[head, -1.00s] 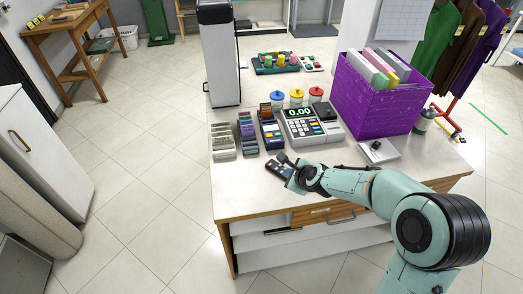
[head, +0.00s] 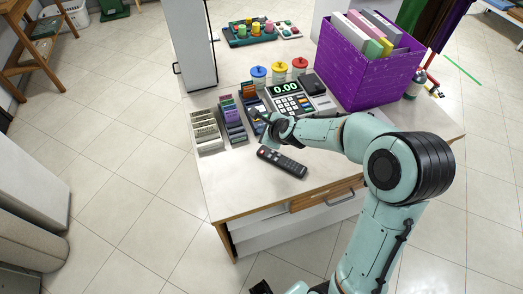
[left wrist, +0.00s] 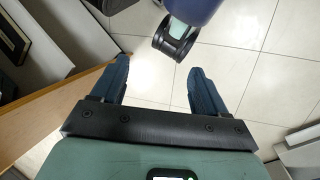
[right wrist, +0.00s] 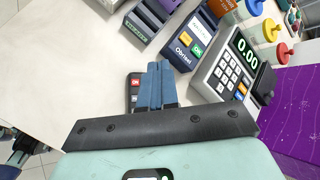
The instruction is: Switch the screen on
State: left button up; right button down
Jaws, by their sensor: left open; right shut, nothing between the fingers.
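A dark remote control (head: 282,162) lies flat on the white counter top near its front edge. How high the fingertips are cannot be told. My left gripper (left wrist: 160,78) is open and empty, beside a wooden edge above the floor. I cannot make out a screen that is clearly a display to switch on.
The counter (head: 225,185) also holds a cash register (head: 293,98), a card terminal (right wrist: 188,42), grey tag racks (head: 207,131), lidded jars (head: 279,75) and a purple box (head: 364,75). A tall white column (head: 190,45) stands behind. The counter's front left corner is bare.

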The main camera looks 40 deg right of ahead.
jog(key=shift+f, duration=0.1)
jog(key=b, duration=0.8)
send_over(262, 152)
jog(key=s, duration=0.1)
notch_tip(262, 152, down, 8)
jog(key=shift+a+r, duration=0.1)
jog(key=shift+r, duration=0.05)
jog(key=shift+f+b, duration=0.3)
jog(key=shift+f, duration=0.2)
jog(key=shift+f, duration=0.1)
dwell(0.8)
jog(key=shift+f+b, duration=0.3)
jog(key=shift+b, duration=0.15)
